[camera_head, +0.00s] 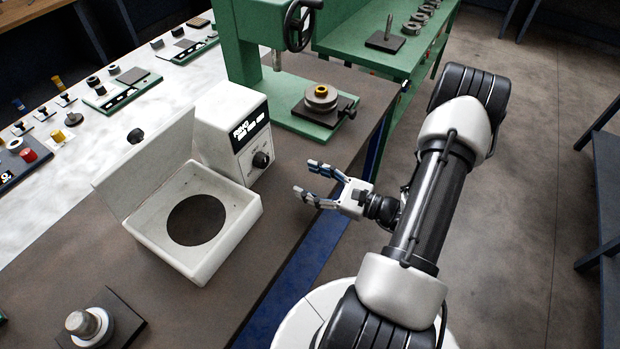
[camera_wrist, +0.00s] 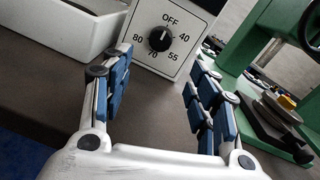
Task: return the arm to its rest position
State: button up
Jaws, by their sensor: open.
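My gripper (camera_head: 308,180) is open and empty. It is above the front edge of the brown workbench (camera_head: 285,212), in front of the white control box (camera_head: 237,130). In the wrist view its two blue-padded fingers (camera_wrist: 160,97) are spread apart with nothing between them, and the box's dial (camera_wrist: 160,40) shows beyond them. My arm reaches from my base at the bottom of the head view, up past the bench edge, and bends back left to the gripper.
An open white bin with a dark round opening (camera_head: 196,220) adjoins the box. A green press (camera_head: 251,62) holds a round part (camera_head: 321,98) behind. A cylinder on a dark plate (camera_head: 118,310) stands front left. Open floor (camera_head: 520,180) lies right of my arm.

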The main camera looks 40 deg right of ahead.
jog(key=s+a+r+n+g+y, duration=0.2)
jog(key=s+a+r+n+g, duration=0.1)
jog(key=a+r+n+g, duration=0.55)
jog(key=s+a+r+n+g+y, duration=0.2)
jog(key=s+a+r+n+g, duration=0.15)
jog(key=a+n+g, duration=0.6)
jog(key=s+a+r+n+t+h, duration=0.1)
jog(key=s+r+n+t+h, duration=0.5)
jog(key=s+r+n+h, duration=0.2)
jog(key=shift+a+r+n+h, duration=0.25)
jog(key=shift+r+n+h, duration=0.4)
jog(key=shift+n+h, duration=0.8)
